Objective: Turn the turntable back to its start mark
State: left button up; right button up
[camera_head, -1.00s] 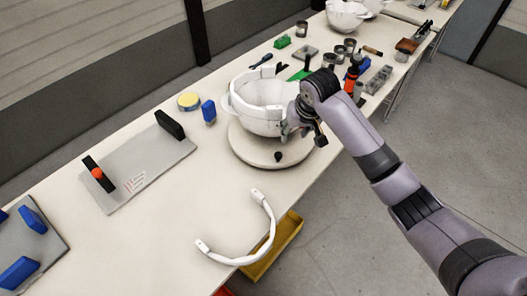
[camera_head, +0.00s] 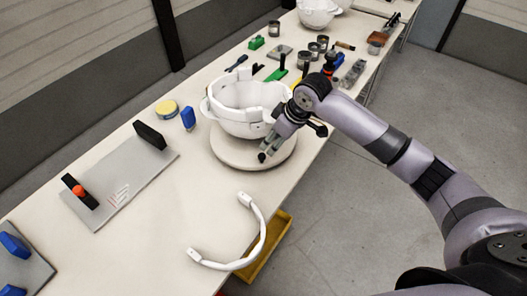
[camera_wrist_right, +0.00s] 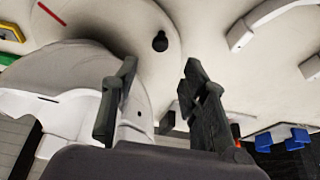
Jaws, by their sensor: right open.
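The turntable (camera_head: 226,157) is a pale round disc on the bench, with a white helmet shell (camera_head: 240,122) standing on it. A small dark knob (camera_head: 262,157) is on the disc's near side; it also shows in the right wrist view (camera_wrist_right: 160,41). A thin red line (camera_wrist_right: 50,14) lies near the disc's edge in the right wrist view. My right gripper (camera_head: 270,147) is open and empty, pointing down just beside the knob. Its two fingers (camera_wrist_right: 159,75) are apart, with the knob beyond their tips, not touching. My left gripper is out of view.
A white curved band (camera_head: 262,235) lies near the bench's front edge, above a yellow bin (camera_head: 268,252). A grey plate with a black block (camera_head: 150,135) is at the left. Several cans and tools stand behind the shell. The bench (camera_head: 150,225) left of the band is clear.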

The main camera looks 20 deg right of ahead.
aim_at(263, 155)
jog(key=x, duration=0.9)
jog(key=shift+p, duration=0.4)
jog(key=shift+c, duration=0.5)
grip_shut()
